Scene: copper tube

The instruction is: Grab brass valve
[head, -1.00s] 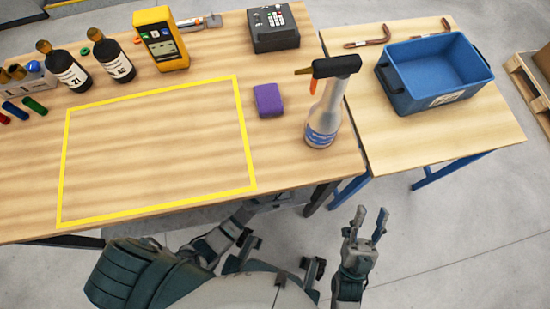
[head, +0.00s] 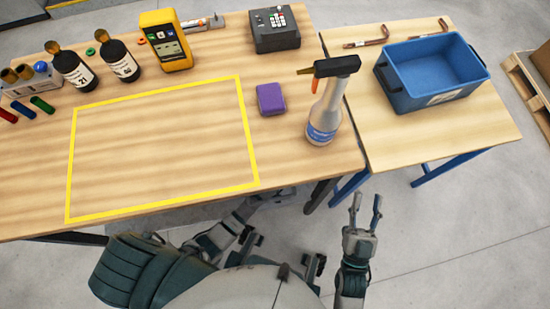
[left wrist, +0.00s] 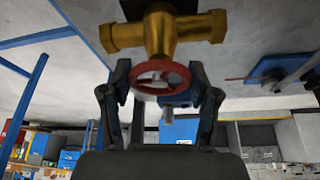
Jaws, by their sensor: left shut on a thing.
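The brass valve (left wrist: 165,32) shows in the left wrist view, a golden tee-shaped body with a red handwheel (left wrist: 160,77). My left gripper (left wrist: 160,85) is shut on it, with a finger on each side of the handwheel. The head view does not show the valve or the left gripper. My right gripper (head: 366,205) is open and empty in the head view, in front of the tables and over the floor.
The wooden table (head: 30,190) bears a yellow-outlined area that is clear. A spray bottle (head: 325,115), purple block (head: 271,98), keypad box (head: 273,38), yellow meter (head: 165,50) and dark bottles (head: 75,72) stand around it. A blue bin (head: 430,97) sits on the right table (head: 425,140).

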